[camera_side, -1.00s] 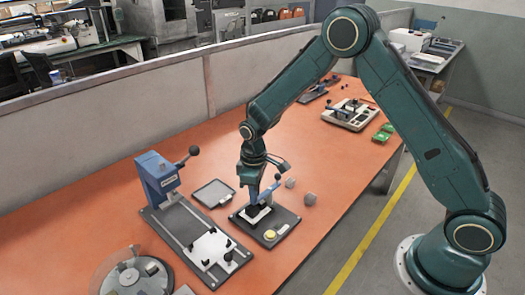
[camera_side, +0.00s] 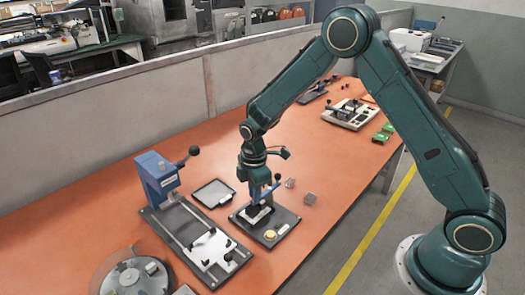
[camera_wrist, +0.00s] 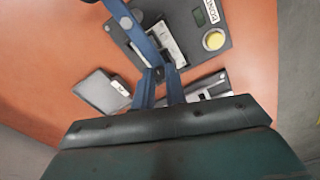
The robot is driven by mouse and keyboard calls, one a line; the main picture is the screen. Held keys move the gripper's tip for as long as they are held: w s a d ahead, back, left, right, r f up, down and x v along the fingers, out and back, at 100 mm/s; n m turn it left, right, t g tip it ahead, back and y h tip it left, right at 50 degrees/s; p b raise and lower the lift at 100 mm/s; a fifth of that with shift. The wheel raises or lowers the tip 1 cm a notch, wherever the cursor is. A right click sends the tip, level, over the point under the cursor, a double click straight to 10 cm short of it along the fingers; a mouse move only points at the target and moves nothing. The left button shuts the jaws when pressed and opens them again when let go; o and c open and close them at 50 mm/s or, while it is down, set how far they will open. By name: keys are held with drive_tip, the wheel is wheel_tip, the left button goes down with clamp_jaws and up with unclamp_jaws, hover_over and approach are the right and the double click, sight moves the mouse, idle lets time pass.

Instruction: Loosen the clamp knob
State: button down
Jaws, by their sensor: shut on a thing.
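The clamp fixture is a dark plate (camera_side: 287,220) on the orange table, with a pale block and a yellow button (camera_side: 270,234). Its blue lever (camera_side: 268,189) rises at a slant to a dark ball knob (camera_side: 277,177). My gripper (camera_side: 257,198) points down over the fixture, left of the ball knob. In the wrist view my two blue fingers (camera_wrist: 161,72) meet the lower end of the blue lever (camera_wrist: 134,30), and the fixture plate (camera_wrist: 195,62) lies beyond. The fingers appear shut on the lever. The exact contact is partly hidden.
A blue press (camera_side: 158,178) on a long plate stands to the left, with a round turntable (camera_side: 135,278) at the front. A grey tray (camera_side: 214,193) lies behind the fixture. The table's right middle is clear.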

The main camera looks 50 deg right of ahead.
drive_tip(key=shift+s+f, duration=0.15)
drive_tip(key=c, duration=1.4)
unclamp_jaws()
drive_tip(key=shift+w+r, duration=0.2)
drive_tip(key=shift+r, duration=0.65)
wheel_tip(320, 180, up, 12)
drive_tip(key=shift+r, duration=0.15)
drive_tip(key=shift+s, duration=0.1)
